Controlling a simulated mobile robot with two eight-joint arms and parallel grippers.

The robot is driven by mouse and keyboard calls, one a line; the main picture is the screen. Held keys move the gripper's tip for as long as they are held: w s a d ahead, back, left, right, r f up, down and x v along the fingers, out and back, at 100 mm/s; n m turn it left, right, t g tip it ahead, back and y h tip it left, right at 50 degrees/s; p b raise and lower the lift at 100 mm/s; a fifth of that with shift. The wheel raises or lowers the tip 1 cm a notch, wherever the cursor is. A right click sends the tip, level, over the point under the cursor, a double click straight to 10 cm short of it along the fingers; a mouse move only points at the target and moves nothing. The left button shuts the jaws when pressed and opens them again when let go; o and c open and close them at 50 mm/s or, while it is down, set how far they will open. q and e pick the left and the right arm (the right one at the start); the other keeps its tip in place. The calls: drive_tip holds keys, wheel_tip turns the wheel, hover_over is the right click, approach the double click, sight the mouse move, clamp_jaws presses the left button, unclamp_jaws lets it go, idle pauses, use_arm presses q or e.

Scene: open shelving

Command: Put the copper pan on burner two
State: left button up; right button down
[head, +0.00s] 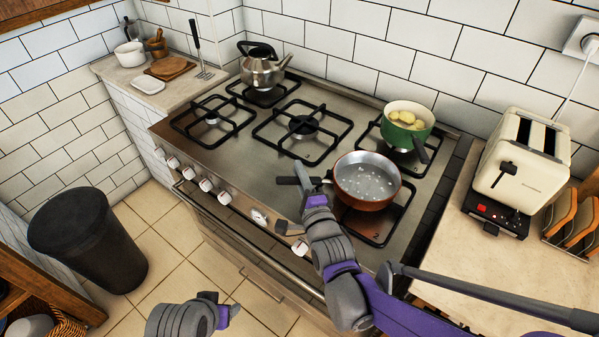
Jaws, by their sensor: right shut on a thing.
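The copper pan (366,190) holds clear liquid with bubbles or light flecks. It is over the front-right burner (376,228), whose plate carries a small mark that looks like a "2". The pan hides most of this burner, and I cannot tell whether it rests on the grate or is just above it. Its dark handle (287,181) points left. My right gripper (308,182) is shut on the handle near the pan. My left gripper (217,309) is low at the bottom, in front of the stove and away from the pan; its jaw state is unclear.
A green pot (407,122) with yellowish food stands on the back-right burner, close behind the pan. A steel kettle (262,70) is on the back-left burner. A cream toaster (517,160) stands on the right counter. The middle and front-left burners are bare. A black bin (88,240) stands left.

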drive_tip(key=shift+f+b, duration=0.3)
drive_tip(key=shift+f, duration=0.05)
drive_tip(key=c, duration=0.8)
unclamp_jaws()
drive_tip(key=shift+o, duration=0.2)
drive_tip(key=v, duration=1)
drive_tip(key=shift+s+r, duration=0.1)
drive_tip(key=shift+s, duration=0.3)
